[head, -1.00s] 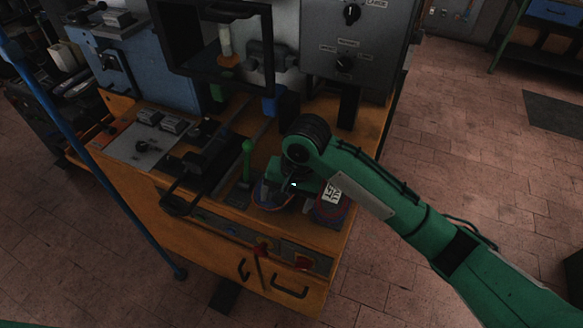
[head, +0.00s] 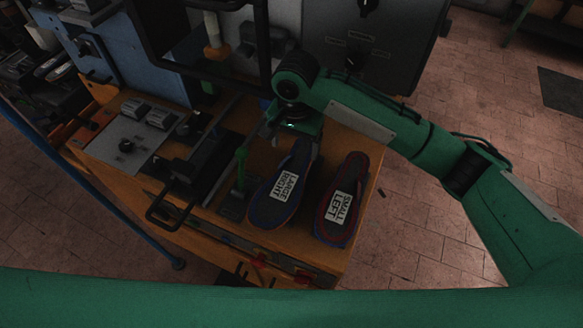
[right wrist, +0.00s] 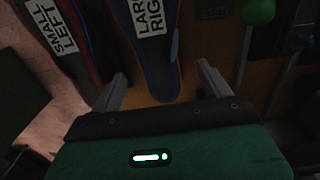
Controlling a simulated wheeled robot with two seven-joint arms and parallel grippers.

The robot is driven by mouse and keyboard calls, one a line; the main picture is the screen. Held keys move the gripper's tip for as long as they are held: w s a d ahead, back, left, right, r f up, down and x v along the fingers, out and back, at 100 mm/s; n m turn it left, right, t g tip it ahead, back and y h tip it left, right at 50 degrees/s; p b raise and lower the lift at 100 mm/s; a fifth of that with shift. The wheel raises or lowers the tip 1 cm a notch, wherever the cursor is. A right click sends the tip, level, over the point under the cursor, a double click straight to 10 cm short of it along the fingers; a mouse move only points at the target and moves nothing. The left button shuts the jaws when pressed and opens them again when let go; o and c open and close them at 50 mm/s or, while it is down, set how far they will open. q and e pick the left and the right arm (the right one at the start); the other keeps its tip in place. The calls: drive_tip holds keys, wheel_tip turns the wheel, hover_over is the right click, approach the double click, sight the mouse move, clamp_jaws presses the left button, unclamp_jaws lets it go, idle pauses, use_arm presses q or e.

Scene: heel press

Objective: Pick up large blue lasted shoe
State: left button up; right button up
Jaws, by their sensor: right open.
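The large blue shoe, labelled "LARGE RIGHT" (head: 284,189), lies sole up on the orange bench top, with a blue edge. My right gripper (head: 281,132) is at its far, narrow end. In the right wrist view the two fingers (right wrist: 160,88) stand wide apart, one on each side of the narrow end of the large shoe (right wrist: 150,40), and nothing is gripped. Whether they touch it I cannot tell. My left gripper is not in view.
A red-edged shoe labelled "SMALL LEFT" (head: 342,200) lies just to the right of the large one. A green-knobbed lever (head: 241,168) stands close on the left. The grey press housing (head: 378,45) rises behind. The bench's right edge is near the small shoe.

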sight(297, 161)
wheel_tip(297, 161, down, 6)
drive_tip(key=shift+s+r+p, duration=0.15)
drive_tip(key=shift+p, duration=0.3)
drive_tip(key=shift+f, duration=0.3)
drive_tip(key=shift+w+d+f+p, duration=0.2)
drive_tip(key=shift+f+p, duration=0.2)
drive_tip(key=shift+f, duration=0.25)
drive_tip(key=shift+w+d+f+p, duration=0.15)
drive_tip(key=shift+f+p, duration=0.25)
drive_tip(key=shift+f, duration=0.2)
wheel_tip(297, 161, down, 2)
drive_tip(key=shift+f, duration=0.15)
drive_tip(key=shift+w+f, duration=0.1)
drive_tip(key=shift+f, duration=0.1)
drive_tip(key=shift+a, duration=0.1)
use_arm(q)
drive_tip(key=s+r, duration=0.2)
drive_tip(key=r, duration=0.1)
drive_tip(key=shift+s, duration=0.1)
use_arm(e)
drive_tip(key=c, duration=1.3)
